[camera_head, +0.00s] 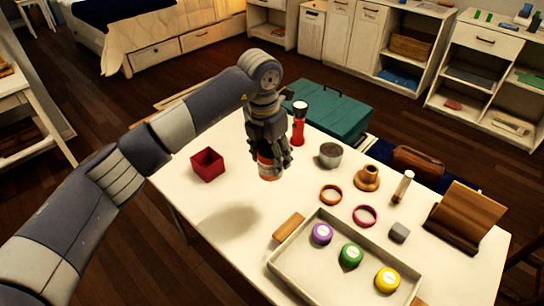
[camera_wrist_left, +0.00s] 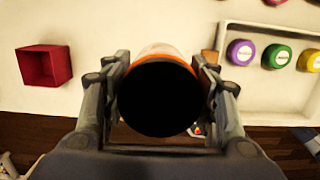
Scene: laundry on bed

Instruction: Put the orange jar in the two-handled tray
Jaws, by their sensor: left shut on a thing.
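The orange jar (camera_head: 269,168), orange with a pale band, is between the fingers of my left gripper (camera_head: 268,150), which is shut on it. In the left wrist view the jar (camera_wrist_left: 165,58) shows its dark round end towards the camera, with a finger on each side. The jar is above the white table, left of and behind the tray. The two-handled tray (camera_head: 284,262) is pale, with wooden handles, and holds a purple, a green and a yellow jar. In the left wrist view the tray (camera_wrist_left: 262,85) is at the upper right. My right gripper is not in view.
A red open box (camera_head: 207,164) stands left of the gripper. A red pepper mill (camera_head: 299,125), a metal tin (camera_head: 330,155), rings, a wooden holder (camera_head: 367,178) and a grey block (camera_head: 399,232) stand behind the tray. The table (camera_head: 190,200) is clear at its left front.

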